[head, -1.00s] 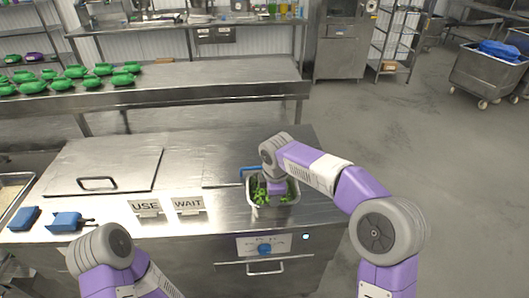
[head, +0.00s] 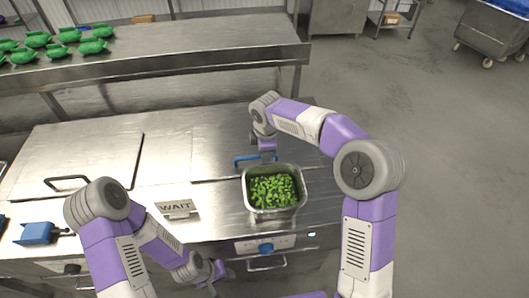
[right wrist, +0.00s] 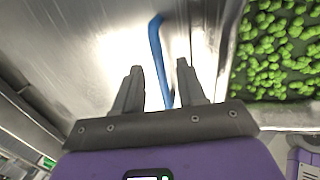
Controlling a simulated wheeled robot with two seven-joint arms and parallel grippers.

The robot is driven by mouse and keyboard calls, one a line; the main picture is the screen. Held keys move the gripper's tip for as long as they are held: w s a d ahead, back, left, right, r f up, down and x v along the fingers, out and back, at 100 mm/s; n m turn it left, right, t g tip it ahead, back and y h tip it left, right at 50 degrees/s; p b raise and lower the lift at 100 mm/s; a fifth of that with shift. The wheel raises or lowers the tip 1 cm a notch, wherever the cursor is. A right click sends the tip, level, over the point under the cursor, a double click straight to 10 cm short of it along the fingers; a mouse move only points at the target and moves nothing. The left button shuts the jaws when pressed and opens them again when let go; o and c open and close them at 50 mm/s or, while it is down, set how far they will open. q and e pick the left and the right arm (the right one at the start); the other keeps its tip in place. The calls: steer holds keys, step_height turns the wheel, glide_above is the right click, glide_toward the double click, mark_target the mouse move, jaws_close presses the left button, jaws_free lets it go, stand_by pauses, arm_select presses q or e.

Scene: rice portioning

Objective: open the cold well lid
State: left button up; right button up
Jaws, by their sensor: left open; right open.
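A steel lid panel with a blue bar handle (head: 245,160) lies in the right part of the counter top; I take it for the cold well lid, and it lies flat. The handle also shows in the right wrist view (right wrist: 156,42). My right gripper (right wrist: 160,68) is open and points at the handle, which shows between its fingers without visible grip. In the head view its hand (head: 267,146) is just behind the greens pan, fingertips unclear. My left gripper (head: 212,277) is open, low before the counter's front, and holds nothing visible.
A steel pan of greens (head: 247,200) stands in front of the blue handle, close beside my right gripper. Another lid with a black handle (head: 68,181) lies at left. A WAIT sign (head: 176,208) and a blue scoop-like tool (head: 37,233) are on the counter.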

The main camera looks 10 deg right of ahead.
steer(key=shift+w+f, duration=0.15)
steer(key=shift+f, duration=0.4)
steer(key=shift+w+f, duration=0.15)
steer(key=shift+f, duration=0.4)
jaws_close()
